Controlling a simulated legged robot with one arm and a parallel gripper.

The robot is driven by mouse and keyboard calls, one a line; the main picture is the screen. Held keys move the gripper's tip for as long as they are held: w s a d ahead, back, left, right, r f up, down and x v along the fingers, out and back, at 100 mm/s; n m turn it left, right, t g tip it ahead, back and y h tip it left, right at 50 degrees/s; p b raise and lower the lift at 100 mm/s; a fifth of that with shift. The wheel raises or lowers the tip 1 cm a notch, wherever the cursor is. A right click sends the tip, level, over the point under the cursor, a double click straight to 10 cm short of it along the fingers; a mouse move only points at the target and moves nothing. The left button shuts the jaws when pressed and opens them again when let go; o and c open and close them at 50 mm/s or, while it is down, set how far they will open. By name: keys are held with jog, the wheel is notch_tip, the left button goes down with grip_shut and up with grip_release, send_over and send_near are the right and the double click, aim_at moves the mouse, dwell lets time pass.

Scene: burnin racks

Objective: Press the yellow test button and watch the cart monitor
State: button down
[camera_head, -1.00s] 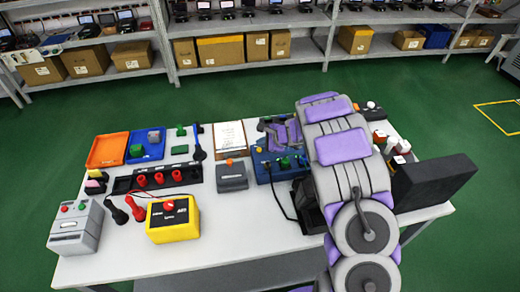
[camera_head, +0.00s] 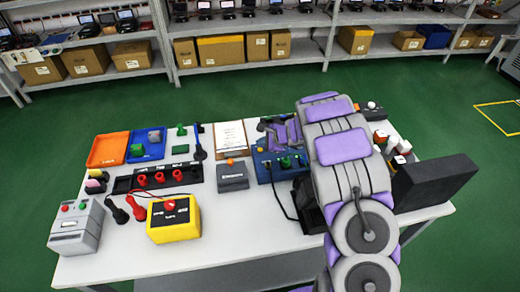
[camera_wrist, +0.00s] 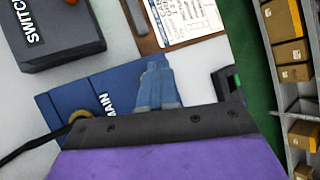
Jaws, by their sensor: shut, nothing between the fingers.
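A blue box (camera_head: 265,168) stands mid-table with small knobs on top; in the wrist view its blue top (camera_wrist: 80,100) reads "MAIN", with a yellow-orange ring (camera_wrist: 78,117) partly hidden by my gripper. I cannot tell whether this ring is the yellow test button. My gripper (camera_wrist: 157,82) is shut and empty, its fingers over the blue box's top; contact cannot be told. It also shows in the head view (camera_head: 278,132), at the box's far side. A dark flat panel (camera_head: 432,184), possibly the monitor, stands at the table's right end; its screen is not visible.
A grey box (camera_head: 232,176) with an orange knob, labelled "SWITCH" in the wrist view, is left of the blue box. A yellow box (camera_head: 175,220) with a red knob is front left. A clipboard (camera_head: 231,137) lies behind. Small bottles (camera_head: 398,150) stand by the panel.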

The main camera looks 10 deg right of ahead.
aim_at(262, 151)
jog(key=shift+a+f+b, duration=0.1)
jog(key=shift+f+b, duration=0.25)
jog(key=shift+f+b, duration=0.4)
jog(key=shift+f, duration=0.1)
dwell(0.7)
jog(key=shift+r, duration=0.1)
jog(key=shift+r+p, duration=0.65)
jog(key=shift+r, duration=0.2)
jog(key=shift+r+p, duration=1.8)
jog(key=shift+r, duration=0.65)
